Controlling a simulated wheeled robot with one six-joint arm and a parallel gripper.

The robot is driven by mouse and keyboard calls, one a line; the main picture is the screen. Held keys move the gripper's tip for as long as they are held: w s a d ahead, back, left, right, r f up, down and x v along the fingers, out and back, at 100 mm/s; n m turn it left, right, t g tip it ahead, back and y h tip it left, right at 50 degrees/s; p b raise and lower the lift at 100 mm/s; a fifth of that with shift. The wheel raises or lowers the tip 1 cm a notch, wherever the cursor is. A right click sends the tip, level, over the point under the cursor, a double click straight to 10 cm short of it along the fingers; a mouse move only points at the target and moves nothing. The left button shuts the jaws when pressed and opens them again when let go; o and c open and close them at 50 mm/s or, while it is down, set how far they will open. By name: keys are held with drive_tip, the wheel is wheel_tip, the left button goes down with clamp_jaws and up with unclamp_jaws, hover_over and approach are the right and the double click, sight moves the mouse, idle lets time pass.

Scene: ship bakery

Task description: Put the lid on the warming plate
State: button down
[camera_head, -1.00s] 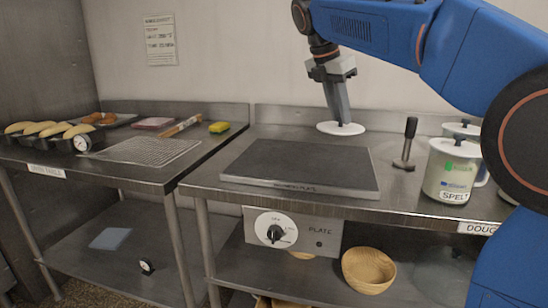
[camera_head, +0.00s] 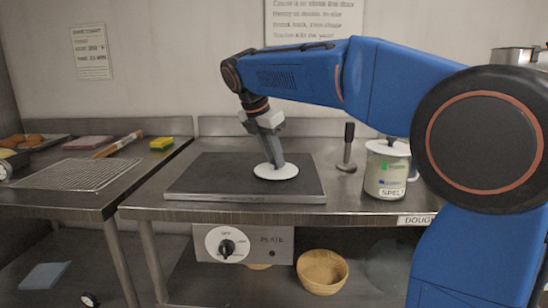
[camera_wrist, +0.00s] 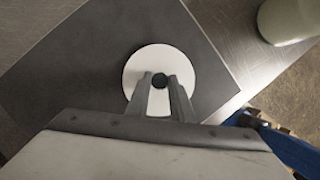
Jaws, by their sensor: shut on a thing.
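The white round lid (camera_head: 276,171) is over the right part of the dark warming plate (camera_head: 230,177). My gripper (camera_head: 275,163) is shut on the lid's dark knob, seen between the fingers in the wrist view (camera_wrist: 160,81). The lid looks level and very close to the plate; I cannot tell whether it touches. In the wrist view the white disc (camera_wrist: 160,60) lies wholly within the dark plate's outline (camera_wrist: 85,60).
A dial (camera_head: 227,244) is on the front below. A wire rack (camera_head: 82,173), brush (camera_head: 118,144) and yellow sponge (camera_head: 162,143) are on the left table.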

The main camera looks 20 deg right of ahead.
drive_tip(key=shift+f, duration=0.2)
drive_tip(key=c, duration=1.6)
unclamp_jaws()
drive_tip(key=shift+o, duration=0.2)
drive_tip(key=v, duration=1.2)
drive_tip(key=shift+r, duration=0.1)
